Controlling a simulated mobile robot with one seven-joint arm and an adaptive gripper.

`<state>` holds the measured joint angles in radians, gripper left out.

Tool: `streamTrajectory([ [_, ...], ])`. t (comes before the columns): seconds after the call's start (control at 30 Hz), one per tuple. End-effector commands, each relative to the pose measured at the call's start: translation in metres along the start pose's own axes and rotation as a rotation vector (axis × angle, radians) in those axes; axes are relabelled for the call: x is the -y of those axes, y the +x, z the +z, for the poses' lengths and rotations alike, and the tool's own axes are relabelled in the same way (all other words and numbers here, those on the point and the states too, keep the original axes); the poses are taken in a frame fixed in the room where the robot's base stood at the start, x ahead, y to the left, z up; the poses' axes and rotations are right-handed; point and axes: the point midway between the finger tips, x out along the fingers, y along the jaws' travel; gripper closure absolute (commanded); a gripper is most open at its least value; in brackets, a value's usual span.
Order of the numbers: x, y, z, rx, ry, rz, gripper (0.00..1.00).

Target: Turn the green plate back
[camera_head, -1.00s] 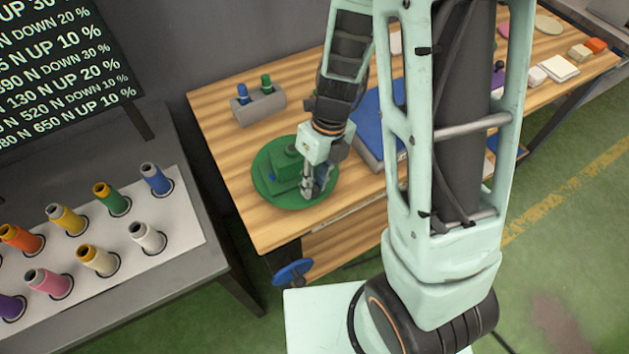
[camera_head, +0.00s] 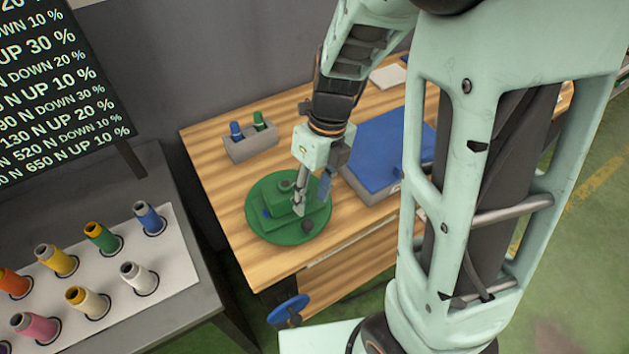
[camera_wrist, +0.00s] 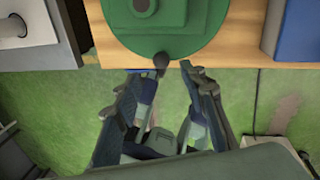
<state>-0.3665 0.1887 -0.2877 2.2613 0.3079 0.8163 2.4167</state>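The green plate (camera_head: 262,229) is a round disc on the wooden bench, with a stepped green block (camera_head: 284,207) on it. A small dark knob (camera_head: 307,226) stands at the plate's near right rim. In the wrist view the plate (camera_wrist: 122,36) fills the top middle, and the knob (camera_wrist: 160,61) sits at its lower edge. My gripper (camera_head: 302,205) is above the plate in the head view, close to the block and knob. In the wrist view my gripper (camera_wrist: 160,72) is open, with its fingertips apart on either side of the knob's line. I cannot tell whether a finger touches anything.
A blue-topped box (camera_head: 375,150) stands right of the plate. A grey holder (camera_head: 250,147) with a blue and a green peg is behind it. A blue handwheel (camera_head: 288,309) sticks out below the bench front. A grey table (camera_head: 195,300) with several thread spools is at left.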

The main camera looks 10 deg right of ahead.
Motion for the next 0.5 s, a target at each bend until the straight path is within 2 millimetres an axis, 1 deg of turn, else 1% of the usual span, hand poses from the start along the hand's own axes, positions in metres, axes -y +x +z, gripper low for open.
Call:
streamTrajectory([
  [0.03,0.0,-0.011,0.002,0.006,0.0,-0.001,0.62],
  [0.1,0.0,-0.022,0.001,0.004,0.0,-0.002,0.62],
  [0.2,0.0,-0.034,0.001,0.003,0.001,0.0,0.62],
  [0.33,0.0,-0.041,0.0,0.001,0.001,0.0,0.62],
  [0.5,0.0,-0.043,0.0,0.0,0.001,0.0,0.62],
])
